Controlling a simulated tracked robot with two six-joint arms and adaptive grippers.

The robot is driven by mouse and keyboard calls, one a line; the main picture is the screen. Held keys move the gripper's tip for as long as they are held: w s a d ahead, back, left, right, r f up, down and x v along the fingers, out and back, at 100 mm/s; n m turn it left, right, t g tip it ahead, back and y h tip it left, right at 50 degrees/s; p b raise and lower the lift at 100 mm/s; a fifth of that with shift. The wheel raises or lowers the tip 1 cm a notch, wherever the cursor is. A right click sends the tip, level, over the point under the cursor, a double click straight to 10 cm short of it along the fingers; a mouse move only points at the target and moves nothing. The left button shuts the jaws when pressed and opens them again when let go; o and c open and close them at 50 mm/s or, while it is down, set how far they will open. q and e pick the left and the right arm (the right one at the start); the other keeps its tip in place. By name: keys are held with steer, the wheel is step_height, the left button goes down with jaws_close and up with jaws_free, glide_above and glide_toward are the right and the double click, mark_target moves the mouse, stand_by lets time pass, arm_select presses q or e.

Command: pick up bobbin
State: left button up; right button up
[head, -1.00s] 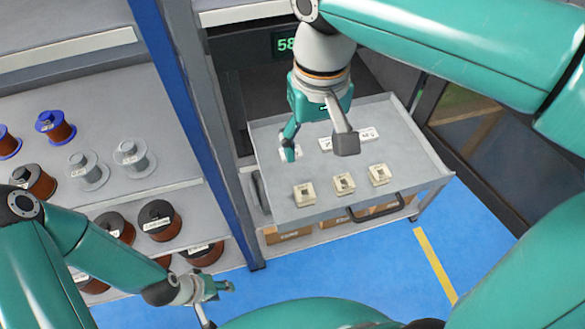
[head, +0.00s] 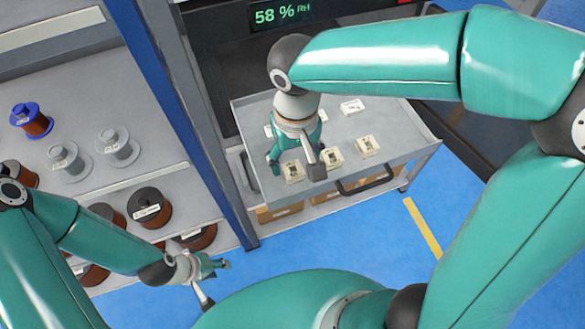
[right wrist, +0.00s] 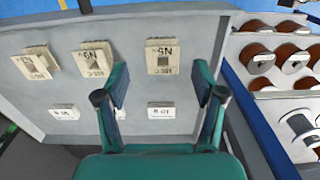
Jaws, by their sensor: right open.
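Three small cream bobbins with square flanges stand in a row on the grey cart top: left (head: 292,173), middle (head: 331,158) and right (head: 367,147). In the right wrist view they are the near one (right wrist: 165,56), the middle one (right wrist: 95,59) and the far one (right wrist: 37,63). My right gripper (head: 296,167) is open and empty above the cart, close to the left bobbin. In its wrist view that bobbin shows ahead, between the directions of the two fingers, with no visible contact. My left gripper (head: 214,284) is open and empty by the shelf, over the blue floor.
The cart (head: 415,140) has a raised rim and a dark handle (head: 365,182). White labels (right wrist: 162,111) lie on its top. A blue post (head: 165,95) separates it from a shelf (head: 150,160) of wire spools. A humidity display (head: 280,14) is behind.

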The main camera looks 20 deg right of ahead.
mark_target(294, 170)
steer(key=f, duration=0.4)
steer(key=shift+s+a, duration=0.1)
steer(key=shift+a, duration=0.1)
steer(key=c, duration=0.8)
steer(key=shift+c, duration=0.2)
step_height(294, 170, up, 20)
steer(key=p, duration=0.1)
stand_by(0.5)
